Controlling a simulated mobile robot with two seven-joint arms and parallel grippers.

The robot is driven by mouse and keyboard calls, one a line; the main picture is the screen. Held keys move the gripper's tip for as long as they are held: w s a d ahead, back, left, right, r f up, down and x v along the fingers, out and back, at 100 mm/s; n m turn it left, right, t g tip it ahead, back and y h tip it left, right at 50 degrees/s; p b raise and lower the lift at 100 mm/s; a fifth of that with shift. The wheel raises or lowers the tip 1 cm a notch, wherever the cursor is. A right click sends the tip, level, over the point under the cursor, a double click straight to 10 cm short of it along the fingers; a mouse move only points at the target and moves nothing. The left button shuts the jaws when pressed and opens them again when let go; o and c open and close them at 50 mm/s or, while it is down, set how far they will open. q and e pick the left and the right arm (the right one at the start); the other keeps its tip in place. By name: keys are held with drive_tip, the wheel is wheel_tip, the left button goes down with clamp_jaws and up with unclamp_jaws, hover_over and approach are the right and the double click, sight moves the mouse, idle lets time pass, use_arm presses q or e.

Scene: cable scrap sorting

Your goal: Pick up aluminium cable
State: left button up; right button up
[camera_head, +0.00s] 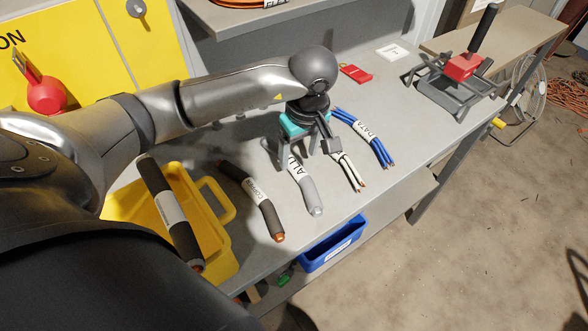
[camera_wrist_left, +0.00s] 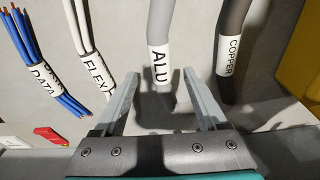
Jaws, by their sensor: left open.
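The aluminium cable (camera_head: 309,193) is a thick grey piece with a white "ALU" label, lying on the grey bench in the head view. It also shows in the left wrist view (camera_wrist_left: 161,25), with its label just beyond the fingertips. My left gripper (camera_head: 317,148) is over the far part of this cable and partly hides it. In the left wrist view the two fingers (camera_wrist_left: 161,76) are apart, with the cable in line with the gap between them. Nothing is gripped; whether the fingers reach down around the cable I cannot tell. My right gripper is out of view.
Copper cable (camera_head: 262,208) lies left of the aluminium one; white flex cable (camera_head: 352,173) and blue data cables (camera_head: 375,146) lie right. A thick black cable (camera_head: 165,195) rests at a yellow bin (camera_head: 216,196). A blue bin (camera_head: 333,247) sits below the bench's front edge.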

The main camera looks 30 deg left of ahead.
sight(296, 166)
use_arm(q)
drive_tip(key=f, duration=0.4)
drive_tip(key=shift+w+a+f+b, duration=0.15)
drive_tip(key=shift+a+f+b, duration=0.15)
drive_tip(key=shift+a+b, duration=0.1)
clamp_jaws()
drive_tip(key=shift+r, duration=0.1)
